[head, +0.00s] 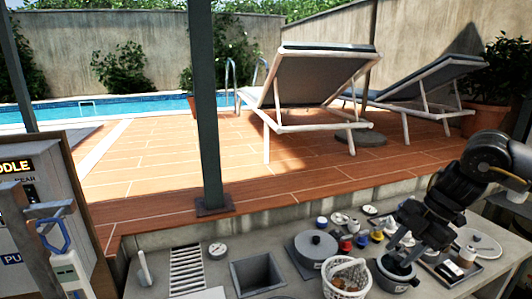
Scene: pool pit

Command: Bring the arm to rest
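My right arm comes in from the right, and its black gripper (402,248) points down over a dark round pot (393,278) on the concrete counter. Its fingers look spread apart, with nothing seen between them. The fingertips are close to the pot's rim; I cannot tell whether they touch it. My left gripper is not in view.
The counter holds a white basket (346,279), a grey round lid (316,246), a square recess (257,273), a slotted grate (187,270) and several small coloured caps. A post (204,110) rises behind it. A panel (40,190) stands at left.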

